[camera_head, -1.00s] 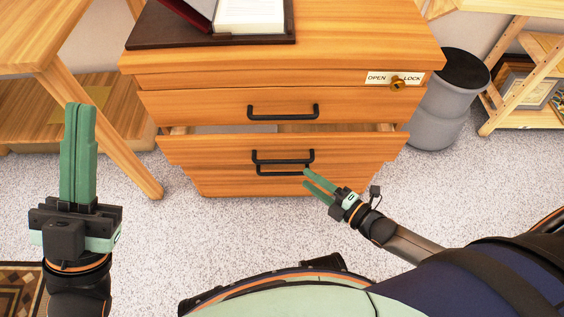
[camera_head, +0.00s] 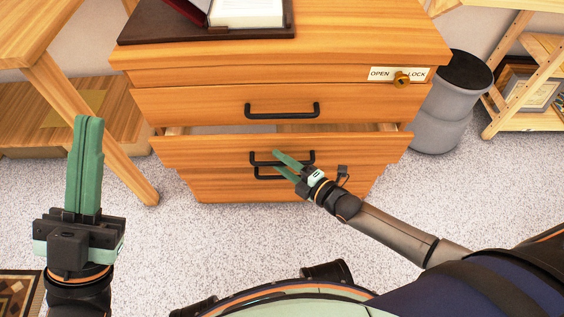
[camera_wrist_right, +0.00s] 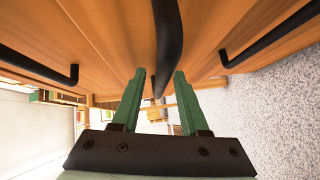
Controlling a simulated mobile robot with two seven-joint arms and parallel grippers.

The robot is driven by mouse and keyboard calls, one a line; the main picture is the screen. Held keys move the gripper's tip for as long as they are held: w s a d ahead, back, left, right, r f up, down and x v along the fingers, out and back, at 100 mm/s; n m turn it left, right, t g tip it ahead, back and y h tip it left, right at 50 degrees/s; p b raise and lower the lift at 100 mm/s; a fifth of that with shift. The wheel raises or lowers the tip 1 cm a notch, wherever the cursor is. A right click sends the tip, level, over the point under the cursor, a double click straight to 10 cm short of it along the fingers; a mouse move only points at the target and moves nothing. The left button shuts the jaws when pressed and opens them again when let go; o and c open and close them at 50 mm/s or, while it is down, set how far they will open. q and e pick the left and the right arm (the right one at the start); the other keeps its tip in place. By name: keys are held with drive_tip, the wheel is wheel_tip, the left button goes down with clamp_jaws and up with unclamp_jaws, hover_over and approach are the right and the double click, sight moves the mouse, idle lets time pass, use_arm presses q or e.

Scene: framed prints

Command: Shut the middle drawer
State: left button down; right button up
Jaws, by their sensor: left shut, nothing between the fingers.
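The middle drawer (camera_head: 200,150) of the wooden cabinet stands pulled out, with its inside showing behind the front's top edge. Its black bar handle (camera_head: 258,161) is in front of my right gripper (camera_head: 276,161). That gripper is open, its green fingers apart, one higher than the other at the handle. In the right wrist view a black handle (camera_wrist_right: 168,40) runs down the middle toward the gap between the fingertips; whether they touch it I cannot tell. My left gripper (camera_head: 89,120) is shut and empty, pointing up at the left, away from the cabinet.
The top drawer (camera_head: 200,103) is closed, with an OPEN/LOCK plate and key (camera_head: 401,79) above it. The bottom drawer's handle (camera_head: 268,176) sits just below the middle one. A grey bin (camera_head: 440,115) stands right of the cabinet, and a wooden table leg (camera_head: 90,130) stands left.

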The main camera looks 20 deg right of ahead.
clamp_jaws()
idle(1.2)
